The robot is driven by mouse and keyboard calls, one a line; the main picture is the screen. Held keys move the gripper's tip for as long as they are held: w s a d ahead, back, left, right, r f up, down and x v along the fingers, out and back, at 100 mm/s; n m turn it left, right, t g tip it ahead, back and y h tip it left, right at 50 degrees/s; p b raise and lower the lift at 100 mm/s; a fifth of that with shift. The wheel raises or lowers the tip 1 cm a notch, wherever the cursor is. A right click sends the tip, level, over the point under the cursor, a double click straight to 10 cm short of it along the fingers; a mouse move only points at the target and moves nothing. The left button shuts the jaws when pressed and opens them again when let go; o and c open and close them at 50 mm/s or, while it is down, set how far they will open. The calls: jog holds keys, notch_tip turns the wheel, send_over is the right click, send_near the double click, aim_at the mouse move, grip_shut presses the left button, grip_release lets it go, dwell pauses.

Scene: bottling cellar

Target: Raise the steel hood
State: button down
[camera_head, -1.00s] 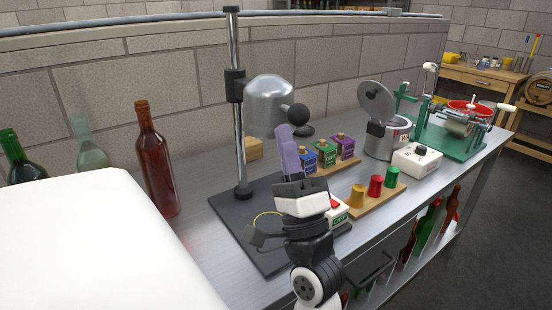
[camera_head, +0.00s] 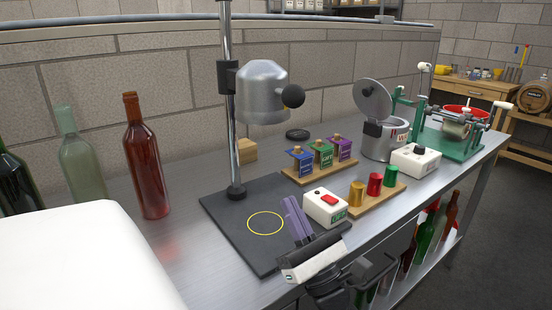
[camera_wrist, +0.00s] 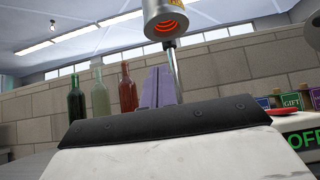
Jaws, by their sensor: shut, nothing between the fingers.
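The steel hood (camera_head: 262,92) is a rounded metal dome with a black knob (camera_head: 293,95) on its right side. A black clamp (camera_head: 228,77) joins it to the upright steel post (camera_head: 238,150), well above the black base plate (camera_head: 222,208). In the wrist view the hood (camera_wrist: 163,18) shows from below, with orange-glowing rings inside. My gripper (camera_head: 288,205) has purple fingers and is shut and empty, low over the right part of the plate and well below the hood. Its fingers (camera_wrist: 157,88) point up toward the hood's post in the wrist view.
A white switch box (camera_head: 325,206) with a red rocker and green OFF sign stands just right of my gripper. Several bottles, including a red one (camera_head: 147,160), stand left. Wooden racks of cartons and coloured capsules (camera_head: 375,184) lie right. Air beneath the hood is clear.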

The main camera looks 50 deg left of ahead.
aim_at(267, 80)
jog(key=d+r+p+x, duration=0.2)
jog(key=p+x, duration=0.4)
jog(key=x, duration=0.6)
jog(key=shift+a+r, duration=0.2)
jog(key=shift+r, duration=0.1)
jog(key=shift+s, duration=0.1)
notch_tip(267, 80, up, 10)
jog(key=p, duration=1.1)
jog(key=shift+r, duration=0.1)
jog(key=shift+d, duration=0.1)
